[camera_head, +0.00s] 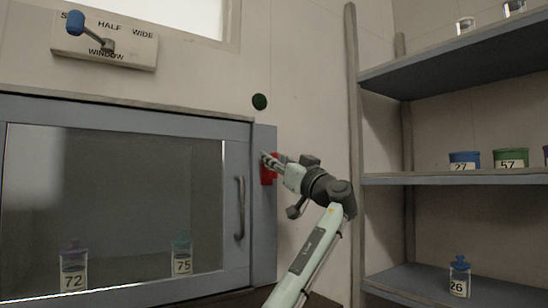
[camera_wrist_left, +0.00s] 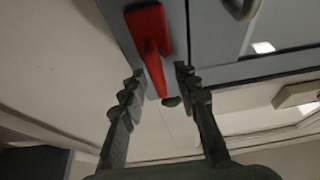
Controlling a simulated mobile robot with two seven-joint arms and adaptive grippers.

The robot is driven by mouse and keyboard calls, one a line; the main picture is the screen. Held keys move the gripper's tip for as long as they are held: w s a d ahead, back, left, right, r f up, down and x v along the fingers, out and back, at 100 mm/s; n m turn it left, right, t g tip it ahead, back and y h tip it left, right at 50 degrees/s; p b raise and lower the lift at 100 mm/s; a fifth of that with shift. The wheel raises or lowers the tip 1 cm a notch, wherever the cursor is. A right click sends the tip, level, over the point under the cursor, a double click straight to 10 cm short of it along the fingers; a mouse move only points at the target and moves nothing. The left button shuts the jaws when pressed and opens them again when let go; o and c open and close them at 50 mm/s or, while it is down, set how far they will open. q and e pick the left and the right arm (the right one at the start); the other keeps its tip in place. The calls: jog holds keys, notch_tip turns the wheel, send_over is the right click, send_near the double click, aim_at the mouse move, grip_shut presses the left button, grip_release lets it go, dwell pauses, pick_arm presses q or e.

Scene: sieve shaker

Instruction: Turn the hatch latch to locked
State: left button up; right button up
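The red hatch latch (camera_head: 268,175) sits on the blue-grey frame right of the hatch window, partly hidden behind my left gripper (camera_head: 268,160). In the left wrist view the latch is a red bar (camera_wrist_left: 149,38) with a narrower handle. The end of that handle lies between the two dark fingers of my left gripper (camera_wrist_left: 160,78). The fingers are apart, with a visible gap on each side of the handle. The hatch (camera_head: 238,150) looks closed, with a grey vertical handle (camera_head: 240,207). My right gripper is in neither view.
A dark green disc (camera_head: 260,101) is on the wall above the latch. A blue-knobbed lever (camera_head: 76,23) is on a labelled plate at upper left. Shelves (camera_head: 450,180) with labelled jars stand at right. Jars 72 (camera_head: 73,272) and 75 (camera_head: 182,264) show behind the hatch glass.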

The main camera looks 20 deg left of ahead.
pick_arm(q)
jog(key=shift+a, duration=0.1)
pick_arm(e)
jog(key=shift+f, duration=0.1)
pick_arm(q)
grip_shut()
